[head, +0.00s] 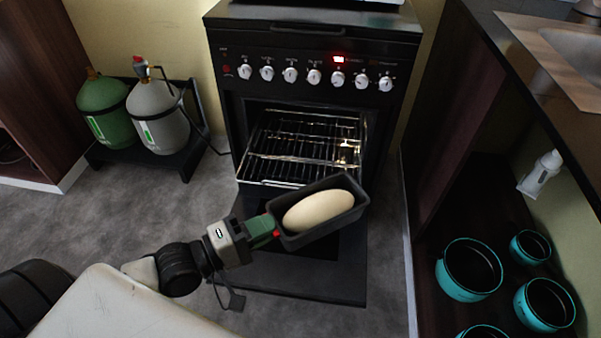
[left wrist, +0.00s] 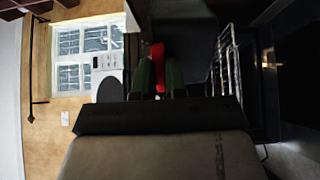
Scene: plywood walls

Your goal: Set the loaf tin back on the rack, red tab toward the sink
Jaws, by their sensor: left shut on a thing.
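The dark loaf tin (head: 325,232) holds a pale oval loaf (head: 318,211). It hangs in front of the open oven, over the lowered door, slightly tilted in the picture. My left gripper (head: 266,230) is shut on the tin's left end, at the red tab (head: 276,233). The tab faces left, away from the sink (head: 570,58) at the right. The wire rack (head: 290,166) is inside the oven, behind the tin. In the left wrist view the red tab (left wrist: 158,54) sits between the green fingers (left wrist: 159,80), with the tin (left wrist: 190,35) beyond. My right gripper is out of view.
The oven door (head: 300,285) is down. Gas bottles (head: 156,115) stand on a low black stand at the left. A dark counter and shelf with teal-rimmed pots (head: 470,270) stand at the right. Some floor is free left of the oven.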

